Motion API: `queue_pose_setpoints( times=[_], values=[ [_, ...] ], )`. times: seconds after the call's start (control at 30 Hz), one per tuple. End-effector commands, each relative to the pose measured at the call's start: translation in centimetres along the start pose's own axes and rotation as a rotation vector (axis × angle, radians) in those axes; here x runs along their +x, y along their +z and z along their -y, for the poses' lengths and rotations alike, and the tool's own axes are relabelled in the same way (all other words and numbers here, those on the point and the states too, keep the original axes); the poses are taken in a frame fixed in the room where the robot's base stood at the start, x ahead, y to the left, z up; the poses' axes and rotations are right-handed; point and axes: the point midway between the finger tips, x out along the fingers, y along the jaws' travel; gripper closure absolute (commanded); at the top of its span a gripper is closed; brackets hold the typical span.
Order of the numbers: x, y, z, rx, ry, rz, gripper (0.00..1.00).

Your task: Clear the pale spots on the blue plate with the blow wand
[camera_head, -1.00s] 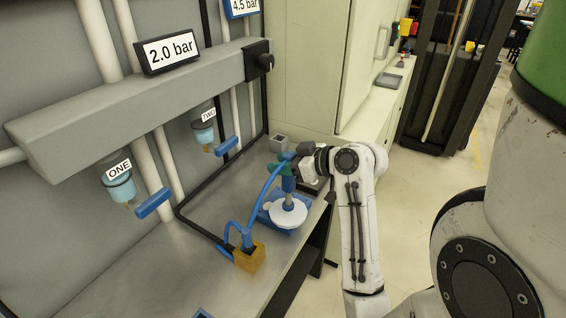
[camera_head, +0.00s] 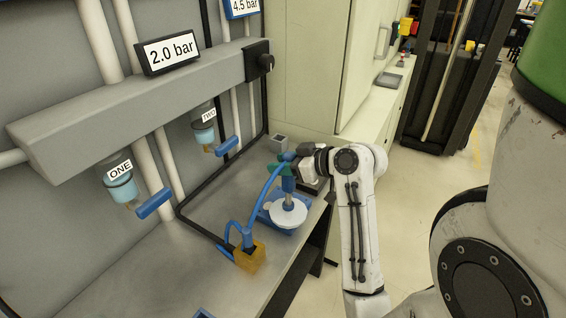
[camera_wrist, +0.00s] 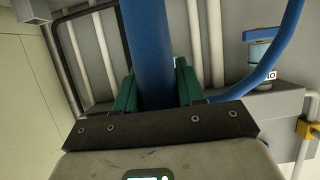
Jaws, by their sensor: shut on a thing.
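The blow wand (camera_head: 288,184) is upright in my gripper (camera_head: 287,169), with a blue body, a grey tip and a blue hose. In the wrist view the wand's blue body (camera_wrist: 148,45) stands between the green fingers of my gripper (camera_wrist: 152,88), which is shut on it. The wand's tip points down over a white disc-like shape (camera_head: 288,215), which covers much of the blue plate (camera_head: 271,224) on the bench.
A yellow-brown block (camera_head: 249,259) with a blue fitting stands on the bench (camera_head: 175,270), linked to the hose. Bowls labelled ONE (camera_head: 121,186) and TWO (camera_head: 205,132) hang below a grey rail. A display (camera_head: 172,49) reads 2.0 bar. A small grey box (camera_head: 279,143) stands behind.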

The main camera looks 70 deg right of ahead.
Motion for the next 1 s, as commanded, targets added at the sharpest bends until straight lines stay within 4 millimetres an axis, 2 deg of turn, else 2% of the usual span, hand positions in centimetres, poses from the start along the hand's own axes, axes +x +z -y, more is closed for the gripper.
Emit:
queue_pose_setpoints(
  times=[0.37,1.0],
  values=[
    [-0.1,-0.3,0.0,0.001,-0.001,0.002,0.98],
    [-1.9,-4.6,0.0,0.000,0.000,0.000,0.98]
  ],
)
